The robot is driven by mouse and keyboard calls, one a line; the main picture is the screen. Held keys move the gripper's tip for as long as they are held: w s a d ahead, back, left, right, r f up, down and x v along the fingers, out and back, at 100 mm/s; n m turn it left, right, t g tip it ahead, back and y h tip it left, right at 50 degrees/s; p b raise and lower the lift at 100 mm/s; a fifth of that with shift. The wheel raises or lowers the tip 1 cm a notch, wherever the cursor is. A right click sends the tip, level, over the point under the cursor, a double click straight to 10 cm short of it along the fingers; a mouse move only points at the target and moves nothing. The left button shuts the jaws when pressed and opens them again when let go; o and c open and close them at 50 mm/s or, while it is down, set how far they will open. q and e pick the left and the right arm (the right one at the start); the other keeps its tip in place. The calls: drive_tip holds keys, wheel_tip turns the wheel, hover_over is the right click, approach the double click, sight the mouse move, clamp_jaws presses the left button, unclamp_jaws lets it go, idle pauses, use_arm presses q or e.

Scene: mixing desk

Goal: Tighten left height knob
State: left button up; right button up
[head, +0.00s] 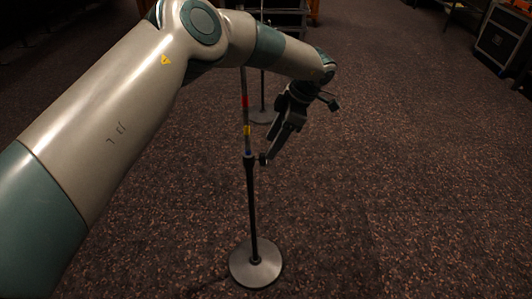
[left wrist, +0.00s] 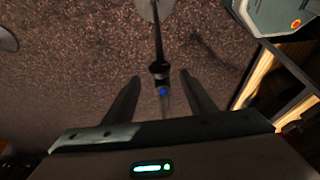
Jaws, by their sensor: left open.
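A stand with a round grey base (head: 256,264) and a thin dark pole (head: 253,210) stands upright on the carpet. Its height knob (head: 263,159) is small and dark and sticks out to the right of the pole's collar (head: 250,162). My left gripper (head: 270,156) reaches down from the upper right, with its fingertips at the knob. In the left wrist view the two fingers (left wrist: 163,88) are spread, with the knob and its blue spot (left wrist: 163,92) between them. I see a gap on each side, and cannot tell the depth. My right gripper is out of view.
The upper pole (head: 245,103) carries coloured bands. A black case (head: 503,40) is at the far right. The carpet (head: 410,170) right of the stand is clear.

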sight(263, 159)
use_arm(q)
drive_tip(key=shift+x, duration=2.75)
drive_tip(key=c, duration=1.1)
